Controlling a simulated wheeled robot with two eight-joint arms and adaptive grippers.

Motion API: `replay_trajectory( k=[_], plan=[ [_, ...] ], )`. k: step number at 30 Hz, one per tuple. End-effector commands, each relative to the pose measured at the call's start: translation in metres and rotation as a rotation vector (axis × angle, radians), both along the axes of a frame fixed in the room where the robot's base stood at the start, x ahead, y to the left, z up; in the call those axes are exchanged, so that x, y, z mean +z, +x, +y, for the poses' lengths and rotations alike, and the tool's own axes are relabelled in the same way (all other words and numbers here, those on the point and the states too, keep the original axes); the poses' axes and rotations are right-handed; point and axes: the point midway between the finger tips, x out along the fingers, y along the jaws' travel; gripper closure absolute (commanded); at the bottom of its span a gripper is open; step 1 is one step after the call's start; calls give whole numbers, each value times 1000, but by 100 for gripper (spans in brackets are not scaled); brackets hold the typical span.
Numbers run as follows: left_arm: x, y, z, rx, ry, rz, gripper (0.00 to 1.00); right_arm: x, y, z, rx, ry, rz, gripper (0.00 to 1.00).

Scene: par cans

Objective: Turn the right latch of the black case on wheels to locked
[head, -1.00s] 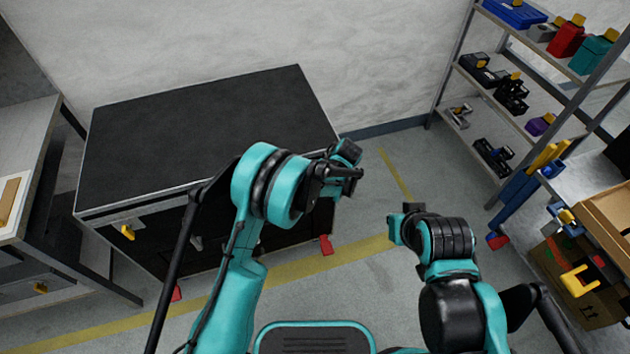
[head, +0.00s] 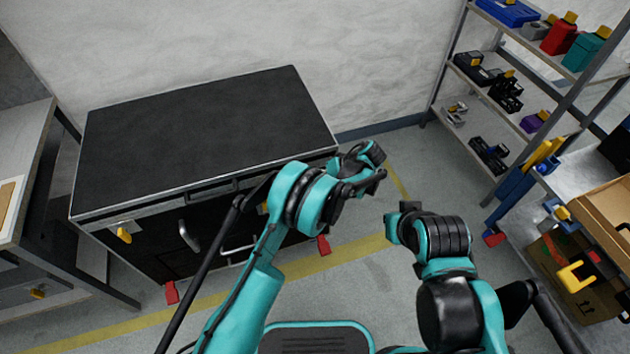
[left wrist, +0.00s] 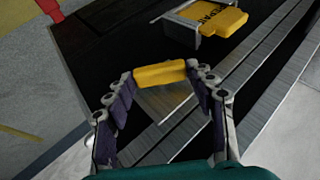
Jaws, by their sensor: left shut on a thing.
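The black case on wheels (head: 200,130) stands against the wall at the left in the head view. Its left latch (head: 124,236) is a yellow grip near the front left corner. In the left wrist view my left gripper (left wrist: 160,78) is shut on the right latch's yellow grip (left wrist: 160,72), with one finger at each end.
A yellow lettered tag (left wrist: 215,18) on a metal bracket sits close to the held latch. Red caster pedals (head: 322,245) stick out under the case. A shelf rack (head: 520,100) stands at the right, and a bench (head: 22,180) at the left. Floor between is open.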

Motion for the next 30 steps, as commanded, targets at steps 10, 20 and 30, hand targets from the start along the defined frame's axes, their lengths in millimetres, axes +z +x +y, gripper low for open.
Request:
replay_trajectory(
  k=[10,20,30],
  plan=[
    [0,0,0,-1,-2,0,24,0,0,0,0,0,0,100],
    [6,-1,-5,-2,-1,0,24,0,0,0,0,0,0,100],
    [57,-15,-49,-4,-2,0,24,0,0,0,0,0,0,100]
  ],
)
